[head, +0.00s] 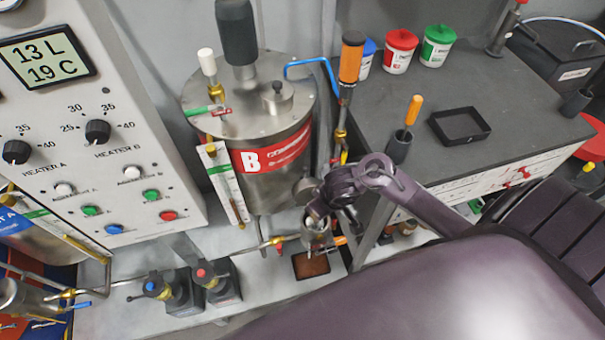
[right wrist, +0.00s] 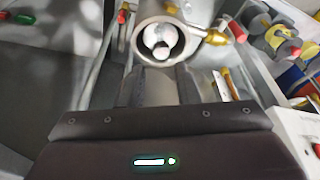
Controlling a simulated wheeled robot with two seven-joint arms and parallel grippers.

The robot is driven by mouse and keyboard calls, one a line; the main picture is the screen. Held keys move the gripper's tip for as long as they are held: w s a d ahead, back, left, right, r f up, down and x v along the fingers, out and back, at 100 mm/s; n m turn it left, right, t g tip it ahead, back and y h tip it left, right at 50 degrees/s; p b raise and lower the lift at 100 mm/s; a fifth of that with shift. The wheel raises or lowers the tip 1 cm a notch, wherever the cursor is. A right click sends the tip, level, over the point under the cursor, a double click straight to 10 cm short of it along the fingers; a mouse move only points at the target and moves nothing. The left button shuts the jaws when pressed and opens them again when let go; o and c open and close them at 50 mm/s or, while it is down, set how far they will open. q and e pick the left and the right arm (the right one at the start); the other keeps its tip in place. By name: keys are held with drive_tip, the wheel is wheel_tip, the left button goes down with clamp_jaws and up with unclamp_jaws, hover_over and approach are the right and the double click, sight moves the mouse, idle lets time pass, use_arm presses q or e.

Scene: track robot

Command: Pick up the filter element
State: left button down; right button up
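A round metal housing (right wrist: 181,20) with an open mouth stands just beyond the fingertips of my right gripper (right wrist: 155,75) in the right wrist view. A white part with dark gaps, apparently the filter element (right wrist: 158,38), sits inside this mouth. My right gripper's two dark fingers are apart, with a grey surface showing between them; I see nothing clearly held. In the head view my right gripper (head: 323,208) is over the small metal housing (head: 317,236), on the pipe below tank B. The gripper hides most of the housing's top there. My left gripper is not in view.
Tank B (head: 270,180) and its valves stand close behind my right gripper. The grey bench (head: 480,100) holds a black tray (head: 460,126), several lidded tubs and a cup with an orange-handled tool (head: 412,110). A rusty-brown tray (head: 311,264) lies below the housing. Two pumps (head: 218,282) stand left.

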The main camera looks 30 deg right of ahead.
sight(314, 228)
drive_tip(key=x, duration=0.2)
drive_tip(key=b+x, duration=0.1)
drive_tip(key=x, duration=0.2)
drive_tip(key=b+x, duration=0.1)
drive_tip(key=x, duration=0.1)
drive_tip(key=shift+s+f, duration=0.2)
drive_tip(key=shift+f, duration=0.1)
drive_tip(key=shift+c, duration=0.2)
clamp_jaws()
